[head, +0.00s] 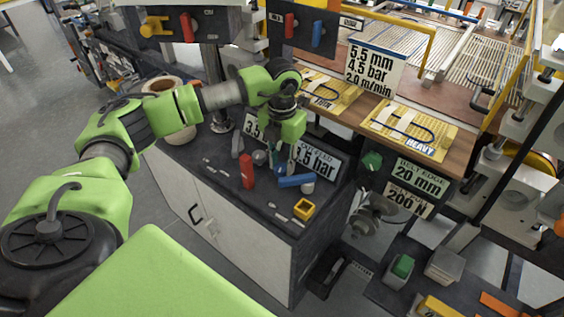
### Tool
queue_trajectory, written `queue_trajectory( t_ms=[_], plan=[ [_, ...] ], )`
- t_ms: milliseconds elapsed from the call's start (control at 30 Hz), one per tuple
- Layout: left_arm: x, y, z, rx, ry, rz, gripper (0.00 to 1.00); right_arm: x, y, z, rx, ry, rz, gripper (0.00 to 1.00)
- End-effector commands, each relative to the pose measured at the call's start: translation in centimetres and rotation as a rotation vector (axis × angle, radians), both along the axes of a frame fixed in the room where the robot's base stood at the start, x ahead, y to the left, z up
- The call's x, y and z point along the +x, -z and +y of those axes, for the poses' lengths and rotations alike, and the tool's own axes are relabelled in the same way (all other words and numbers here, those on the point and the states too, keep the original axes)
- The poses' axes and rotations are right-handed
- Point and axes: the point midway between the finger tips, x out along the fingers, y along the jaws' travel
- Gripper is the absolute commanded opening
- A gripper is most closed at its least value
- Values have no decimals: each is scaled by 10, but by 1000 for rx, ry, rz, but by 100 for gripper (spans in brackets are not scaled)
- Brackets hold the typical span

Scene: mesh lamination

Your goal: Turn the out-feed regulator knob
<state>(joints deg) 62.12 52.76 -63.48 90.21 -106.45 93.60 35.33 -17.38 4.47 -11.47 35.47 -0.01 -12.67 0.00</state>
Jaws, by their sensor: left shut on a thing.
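My left gripper (275,155) reaches down from my green left arm onto the dark top of the cabinet, in front of the "OUT-FEED 3.5 bar" sign (316,162). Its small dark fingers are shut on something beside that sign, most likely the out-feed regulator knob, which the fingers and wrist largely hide. I cannot tell which way the knob is turned. A second pressure sign (254,127) stands to the left, partly covered by the gripper. My right gripper is not in view.
On the cabinet top (215,150), a red lever (247,171), a blue handle (296,181) and a yellow square part (303,209) stand near the gripper. A pale roll (163,87) is behind my arm.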

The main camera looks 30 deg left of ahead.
Motion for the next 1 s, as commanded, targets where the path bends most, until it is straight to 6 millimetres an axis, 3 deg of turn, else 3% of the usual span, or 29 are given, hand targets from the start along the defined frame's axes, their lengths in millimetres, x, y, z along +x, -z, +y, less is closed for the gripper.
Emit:
queue_trajectory(
  t_ms=[267,1000],
  plan=[
    [0,2,0,0,118,-1,5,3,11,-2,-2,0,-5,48],
    [0,1,-3,0,674,-3,5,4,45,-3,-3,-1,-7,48]
  ],
)
